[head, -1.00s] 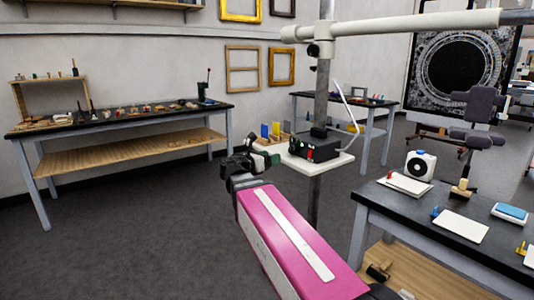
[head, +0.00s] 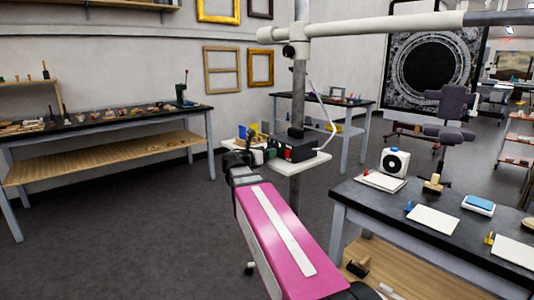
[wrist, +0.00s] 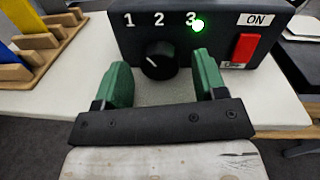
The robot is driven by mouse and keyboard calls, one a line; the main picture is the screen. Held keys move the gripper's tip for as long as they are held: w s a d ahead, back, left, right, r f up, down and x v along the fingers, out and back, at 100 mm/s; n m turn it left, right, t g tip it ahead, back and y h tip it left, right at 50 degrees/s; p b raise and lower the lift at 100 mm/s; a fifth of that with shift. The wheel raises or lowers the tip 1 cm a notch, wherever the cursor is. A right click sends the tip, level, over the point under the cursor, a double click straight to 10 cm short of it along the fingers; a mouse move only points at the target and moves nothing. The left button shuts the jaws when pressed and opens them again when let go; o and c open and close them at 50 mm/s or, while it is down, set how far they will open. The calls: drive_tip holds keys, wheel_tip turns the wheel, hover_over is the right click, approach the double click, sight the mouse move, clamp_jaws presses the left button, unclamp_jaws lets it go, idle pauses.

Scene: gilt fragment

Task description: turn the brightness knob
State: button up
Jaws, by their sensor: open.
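The brightness knob (wrist: 160,60) is a round black dial with a white pointer line, on the front of a black control box (wrist: 222,22). Its pointer aims up and left, toward the left side of the scale 1, 2, 3. A green light glows beside the 3. My gripper (wrist: 157,80) has green fingers, open, one on each side of the knob and a little in front of it; I see no contact. In the head view, my gripper (head: 250,157) hides part of the box (head: 295,148).
A red switch (wrist: 243,48) under an ON label sits right of the knob. The box stands on a small white shelf (head: 300,163) on a grey post. A wooden rack (wrist: 38,45) with coloured pieces is left. A dark workbench (head: 345,191) stands at right.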

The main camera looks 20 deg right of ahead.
drive_tip(key=shift+w+d, duration=0.1)
drive_tip(key=shift+d, duration=0.15)
drive_tip(key=c, duration=0.9)
drive_tip(key=shift+c, duration=0.2)
drive_tip(key=shift+m, duration=1.6)
drive_tip(key=o, duration=0.9)
drive_tip(key=shift+o, duration=0.2)
